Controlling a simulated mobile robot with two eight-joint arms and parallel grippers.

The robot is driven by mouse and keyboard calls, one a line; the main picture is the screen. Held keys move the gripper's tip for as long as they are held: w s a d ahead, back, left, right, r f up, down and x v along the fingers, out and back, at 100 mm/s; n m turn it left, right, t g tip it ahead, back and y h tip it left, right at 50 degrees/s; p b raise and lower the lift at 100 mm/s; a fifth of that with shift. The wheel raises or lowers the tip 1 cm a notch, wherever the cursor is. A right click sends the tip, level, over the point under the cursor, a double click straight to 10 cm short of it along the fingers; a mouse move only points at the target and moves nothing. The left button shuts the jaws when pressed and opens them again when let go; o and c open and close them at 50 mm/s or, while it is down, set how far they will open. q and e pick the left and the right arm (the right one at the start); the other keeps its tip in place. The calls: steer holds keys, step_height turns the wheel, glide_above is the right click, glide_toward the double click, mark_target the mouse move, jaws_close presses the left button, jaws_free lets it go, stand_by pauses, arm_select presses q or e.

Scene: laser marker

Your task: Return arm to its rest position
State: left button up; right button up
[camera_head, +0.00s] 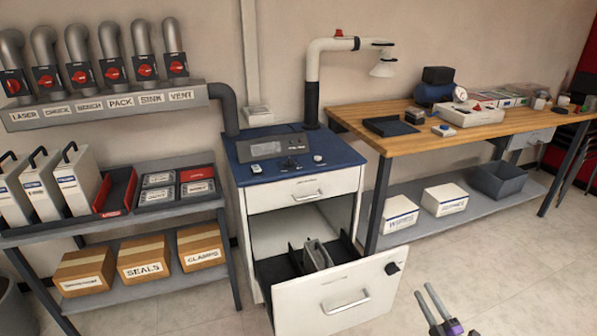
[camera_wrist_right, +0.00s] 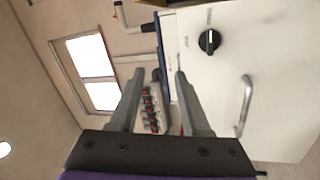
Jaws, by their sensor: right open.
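My right gripper (camera_head: 425,291) is at the bottom right of the head view, over the floor in front of the machine. Its two fingers are apart and nothing is between them. In the right wrist view my right gripper (camera_wrist_right: 158,74) also shows both fingers spread and empty. The blue-topped white laser cabinet (camera_head: 285,150) stands left of the gripper. Its lower drawer (camera_head: 335,298) is pulled open, with grey upright parts (camera_head: 318,254) inside. The gripper is apart from the drawer front. My left gripper is not in view.
The open drawer juts into the floor space, with a black knob (camera_head: 392,268) and a handle (camera_head: 346,303). A wooden workbench (camera_head: 410,140) stands at right. A grey shelf (camera_head: 150,211) with cases and boxes (camera_head: 141,257) stands at left. The floor (camera_head: 500,260) at lower right is clear.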

step_height(320, 180, up, 9)
steer(key=w+m+h, duration=0.2)
steer(key=m+h, duration=0.5)
steer(key=m, duration=0.1)
steer(key=s+a+r+m+g+h, duration=0.2)
steer(key=s+a+m+g+h, duration=0.1)
steer(key=s+a+m+g, duration=0.15)
steer(key=s+a+f+m+g+y, duration=0.1)
steer(key=s+a+f+m+g, duration=0.25)
steer(key=s, duration=0.75)
steer(key=s+a+f+g+y, duration=0.2)
steer(key=s+a+g, duration=0.3)
steer(key=s, duration=0.5)
steer(key=s+a+f+m+g+y, duration=0.1)
steer(key=s+a+f+m+g, duration=0.3)
steer(key=s, duration=0.7)
arm_select(q)
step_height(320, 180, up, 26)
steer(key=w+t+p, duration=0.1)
steer(key=p, duration=2.2)
arm_select(e)
step_height(320, 180, up, 27)
steer(key=w+a+n+t, duration=0.1)
steer(key=t, duration=0.1)
steer(key=shift+n, duration=0.4)
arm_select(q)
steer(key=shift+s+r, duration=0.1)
arm_select(e)
steer(key=shift+a+f, duration=0.1)
